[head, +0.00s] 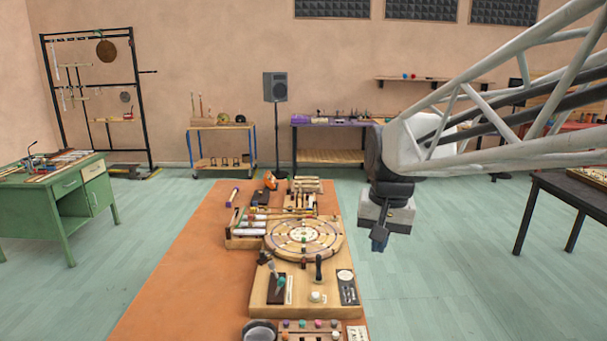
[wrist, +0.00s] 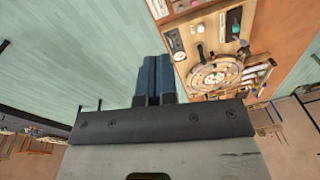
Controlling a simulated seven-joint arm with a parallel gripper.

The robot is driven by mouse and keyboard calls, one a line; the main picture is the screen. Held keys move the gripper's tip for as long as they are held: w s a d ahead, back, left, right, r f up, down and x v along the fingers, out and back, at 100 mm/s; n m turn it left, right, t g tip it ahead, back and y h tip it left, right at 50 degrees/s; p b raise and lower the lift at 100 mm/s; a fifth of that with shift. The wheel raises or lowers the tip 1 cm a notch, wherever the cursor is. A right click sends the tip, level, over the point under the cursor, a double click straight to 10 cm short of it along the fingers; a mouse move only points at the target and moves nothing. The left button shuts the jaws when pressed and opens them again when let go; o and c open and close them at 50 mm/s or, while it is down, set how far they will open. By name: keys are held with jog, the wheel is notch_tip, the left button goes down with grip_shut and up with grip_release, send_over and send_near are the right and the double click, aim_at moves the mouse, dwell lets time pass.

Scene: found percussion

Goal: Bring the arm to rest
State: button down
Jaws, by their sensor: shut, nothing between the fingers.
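My gripper (head: 379,240) hangs at the end of my white truss arm, right of the orange-topped bench, over the floor in the head view. Its fingers point down and it touches nothing. In the wrist view the two blue fingers (wrist: 154,78) lie side by side, shut with nothing between them. The bench (head: 190,260) carries a wooden board with a round, marked disc (head: 304,240), which also shows in the wrist view (wrist: 215,74). The gripper is apart from all of these.
Small parts, sticks and a dark bowl (head: 259,332) crowd the bench's right side; its left side is bare. A dark table (head: 566,195) stands at right, a green desk (head: 60,195) at left. A speaker stand (head: 276,90) is behind. Open floor surrounds the bench.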

jog(key=s+d+f+n, duration=0.1)
jog(key=s+d+f, duration=0.1)
jog(key=s, duration=0.8)
jog(key=s+d+f+n+t+h, duration=0.1)
jog(key=s+f, duration=0.4)
jog(key=s, duration=0.5)
jog(key=shift+d+f+t, duration=0.15)
jog(key=shift+d+t, duration=0.15)
jog(key=shift+d, duration=0.3)
